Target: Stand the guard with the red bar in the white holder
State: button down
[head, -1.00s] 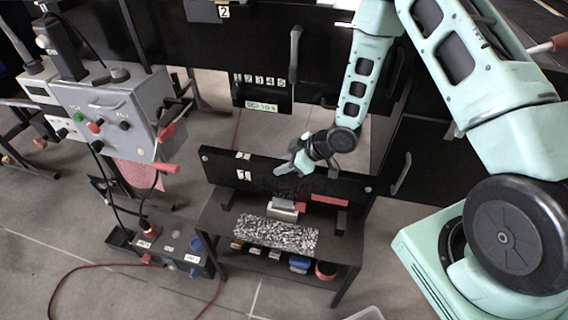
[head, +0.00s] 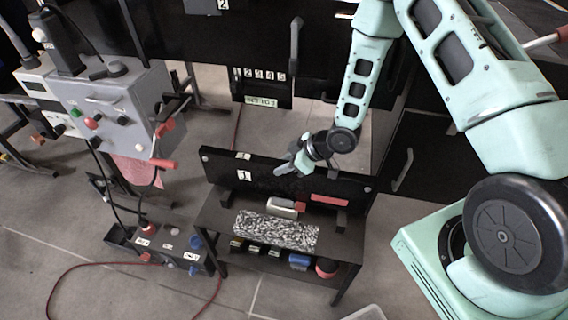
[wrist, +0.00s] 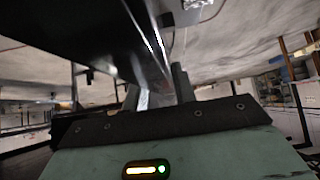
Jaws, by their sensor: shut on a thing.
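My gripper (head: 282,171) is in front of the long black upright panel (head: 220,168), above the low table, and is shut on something. In the wrist view a dark flat piece with a bright edge (wrist: 95,35), which I take to be the guard, runs to the fingers (wrist: 158,92). In the head view its outline is lost against the panel. A red bar (head: 329,201) shows below and right of my gripper; I cannot tell whether it joins the held piece. The pale holder (head: 283,206) stands below my gripper, apart from it, a small red part at its right end.
A speckled block (head: 275,231) lies on the table in front of the holder. Several small items and a red round container (head: 326,268) sit on the lower shelf. A grey control box (head: 110,105) stands left, with a red cable (head: 65,268) on the floor.

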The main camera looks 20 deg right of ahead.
jog(key=shift+w+f+b, duration=0.1)
jog(key=shift+f+b, duration=1.25)
jog(key=shift+f, duration=0.35)
jog(key=c, duration=1.2)
grip_release()
jog(key=shift+o, duration=0.7)
notch_tip(320, 180, up, 10)
jog(key=shift+r, duration=0.1)
